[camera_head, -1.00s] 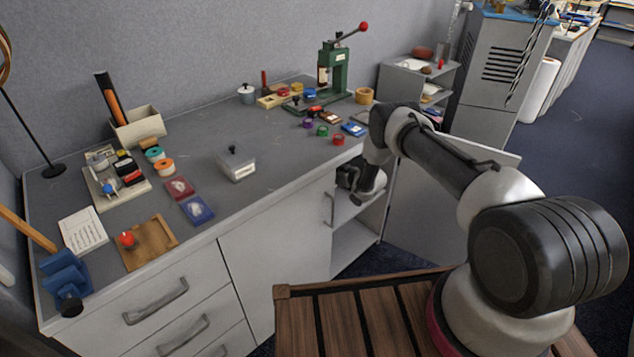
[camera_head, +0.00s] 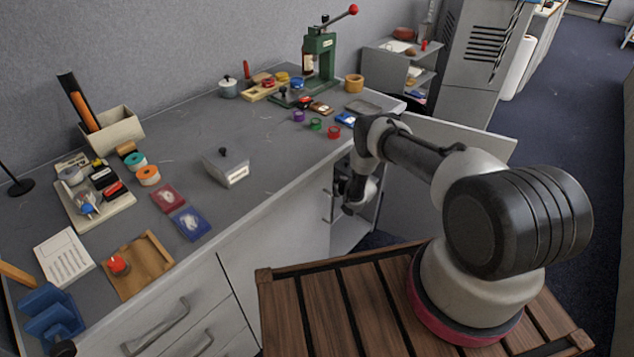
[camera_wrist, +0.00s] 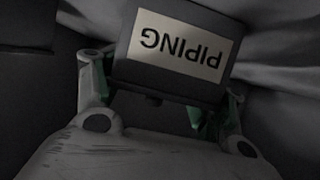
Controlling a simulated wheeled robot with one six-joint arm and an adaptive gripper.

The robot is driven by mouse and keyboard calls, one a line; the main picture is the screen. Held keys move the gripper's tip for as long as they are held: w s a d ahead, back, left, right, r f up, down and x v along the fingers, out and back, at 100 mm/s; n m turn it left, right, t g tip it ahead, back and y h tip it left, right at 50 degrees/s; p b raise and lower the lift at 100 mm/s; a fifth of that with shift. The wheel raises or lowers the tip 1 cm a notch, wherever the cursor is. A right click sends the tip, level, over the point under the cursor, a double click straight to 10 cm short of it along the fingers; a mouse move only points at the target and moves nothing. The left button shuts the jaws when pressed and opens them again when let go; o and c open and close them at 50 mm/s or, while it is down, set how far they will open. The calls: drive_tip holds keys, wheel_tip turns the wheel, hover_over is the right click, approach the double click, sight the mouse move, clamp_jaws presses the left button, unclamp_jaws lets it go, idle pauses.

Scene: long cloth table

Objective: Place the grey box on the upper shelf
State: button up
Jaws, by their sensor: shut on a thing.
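A grey box with a white label reading PIPING (camera_wrist: 178,45) sits between the fingers of my gripper (camera_wrist: 162,88) in the wrist view, the lettering upside down. My gripper is shut on it. In the head view my gripper (camera_head: 350,188) is at the open front of the cabinet below the worktop, and the held box cannot be made out there. The cabinet (camera_head: 345,232) shows a pale interior, and its shelves are mostly hidden by my arm. Another grey lidded box with a knob and label (camera_head: 227,168) stands on the worktop.
The open cabinet door (camera_head: 470,138) stands to the right, behind my arm. The worktop edge (camera_head: 290,195) is just above and left of my gripper. A small shelf unit (camera_head: 400,62) stands at the back. Colored rings (camera_head: 316,124) and a green press (camera_head: 318,55) are on the worktop.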

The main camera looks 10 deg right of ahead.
drive_tip(key=o, duration=1.4)
drive_tip(key=v, duration=1.2)
